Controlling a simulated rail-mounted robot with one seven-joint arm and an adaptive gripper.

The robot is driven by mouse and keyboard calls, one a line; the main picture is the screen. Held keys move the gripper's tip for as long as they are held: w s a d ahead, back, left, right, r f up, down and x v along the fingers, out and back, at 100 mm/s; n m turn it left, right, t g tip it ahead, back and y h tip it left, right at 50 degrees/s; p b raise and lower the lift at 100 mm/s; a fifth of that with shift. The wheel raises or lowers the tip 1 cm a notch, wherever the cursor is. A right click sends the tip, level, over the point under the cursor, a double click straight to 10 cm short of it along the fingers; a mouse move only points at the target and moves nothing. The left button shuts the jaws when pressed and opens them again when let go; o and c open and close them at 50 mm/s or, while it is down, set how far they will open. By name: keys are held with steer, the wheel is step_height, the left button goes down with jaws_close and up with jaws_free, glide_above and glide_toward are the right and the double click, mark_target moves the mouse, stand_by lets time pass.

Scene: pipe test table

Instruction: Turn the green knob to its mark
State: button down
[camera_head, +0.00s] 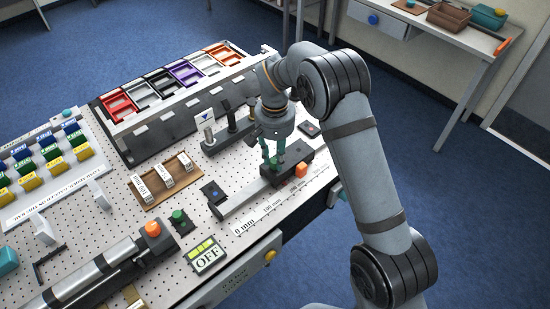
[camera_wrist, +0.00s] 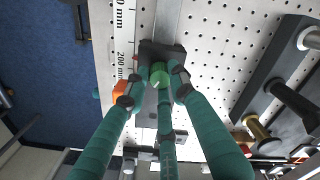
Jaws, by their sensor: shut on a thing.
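The green knob (camera_wrist: 159,75) sits on a dark carriage (camera_wrist: 161,53), seen in the wrist view. My gripper (camera_wrist: 153,85) has teal fingers around the knob, shut on it, with a third finger below it in the picture. A pale line shows on the knob's top. In the head view my gripper (camera_head: 272,162) points down at the dark carriage (camera_head: 292,160), on a rail beside a millimetre scale. The knob cannot be told apart from the teal fingers there. A small red mark (camera_wrist: 135,57) shows at the scale's edge; I cannot tell whether it belongs to the knob.
A display reading OFF (camera_head: 207,256) and a green button (camera_head: 178,216) lie to the left. Dark posts (camera_head: 230,128) stand close behind my gripper. Coloured trays (camera_head: 160,85) line the back.

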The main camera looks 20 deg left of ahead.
mark_target(275, 160)
steer(key=n, duration=0.5)
steer(key=shift+a+r+n, duration=0.1)
steer(key=shift+a+n, duration=0.05)
steer(key=shift+n, duration=0.15)
stand_by(0.4)
steer(key=c, duration=1.5)
jaws_free()
steer(key=shift+o, duration=0.2)
step_height(275, 160, up, 12)
